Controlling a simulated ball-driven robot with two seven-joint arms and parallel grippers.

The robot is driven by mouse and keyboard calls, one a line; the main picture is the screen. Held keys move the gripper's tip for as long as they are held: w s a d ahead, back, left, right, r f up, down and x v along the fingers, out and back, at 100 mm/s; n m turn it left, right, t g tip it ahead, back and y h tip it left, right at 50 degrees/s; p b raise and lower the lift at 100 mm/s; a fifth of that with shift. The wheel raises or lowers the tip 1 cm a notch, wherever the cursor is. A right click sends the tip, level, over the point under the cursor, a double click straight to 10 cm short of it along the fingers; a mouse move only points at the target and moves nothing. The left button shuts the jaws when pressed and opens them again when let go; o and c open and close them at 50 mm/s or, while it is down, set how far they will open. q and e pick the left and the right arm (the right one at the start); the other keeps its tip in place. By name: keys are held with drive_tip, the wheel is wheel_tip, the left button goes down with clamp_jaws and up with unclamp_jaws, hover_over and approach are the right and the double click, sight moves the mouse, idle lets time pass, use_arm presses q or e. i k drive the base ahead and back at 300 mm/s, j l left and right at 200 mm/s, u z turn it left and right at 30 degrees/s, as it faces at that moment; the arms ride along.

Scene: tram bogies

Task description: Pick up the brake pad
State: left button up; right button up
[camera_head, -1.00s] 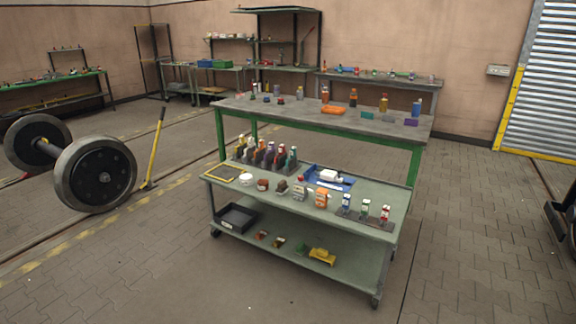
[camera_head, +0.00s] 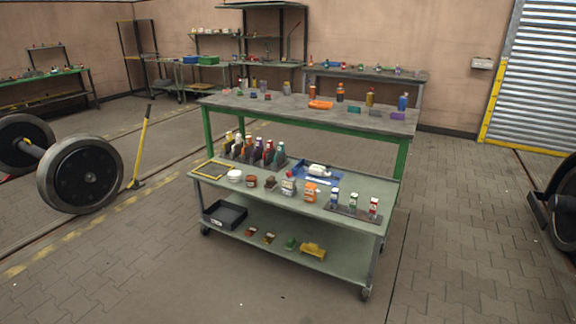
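No object can be picked out with certainty as the brake pad; the items on the cart are small at this distance. A small dark brown block (camera_head: 270,184) on the top of the green-grey cart (camera_head: 340,220) may be it. It sits between a reddish-brown jar (camera_head: 252,181) and a grey-and-white container (camera_head: 289,184). Small brown items (camera_head: 251,232) also lie on the lower shelf. Neither of my grippers is in view.
A green-legged workbench (camera_head: 225,103) stands behind the cart.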

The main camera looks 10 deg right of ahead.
sight(227, 146)
drive_tip(key=u, duration=0.25)
drive_tip(key=i+u, duration=0.2)
drive_tip(key=i, duration=0.4)
drive_tip(key=i+u, duration=0.15)
drive_tip(key=i, duration=0.4)
drive_tip(key=i+l+u, duration=0.2)
drive_tip(key=i, duration=0.35)
drive_tip(key=i+l+u, duration=0.15)
drive_tip(key=i, duration=0.45)
drive_tip(key=i+j+u, duration=0.3)
drive_tip(key=i, duration=0.65)
drive_tip(key=i+l+u, duration=0.15)
drive_tip(key=i+u, duration=0.15)
drive_tip(key=i, duration=0.6)
drive_tip(key=i+l+z, duration=0.2)
drive_tip(key=i+z, duration=0.25)
drive_tip(key=i, duration=0.3)
drive_tip(key=i+z, duration=0.5)
drive_tip(key=i, duration=0.2)
drive_tip(key=i+j+z, duration=0.45)
drive_tip(key=i, duration=0.3)
drive_tip(key=i+l+z, duration=0.1)
drive_tip(key=i+z, duration=0.2)
drive_tip(key=i, duration=0.65)
drive_tip(key=i+j+z, duration=0.1)
drive_tip(key=i+z, duration=0.2)
drive_tip(key=i, duration=0.6)
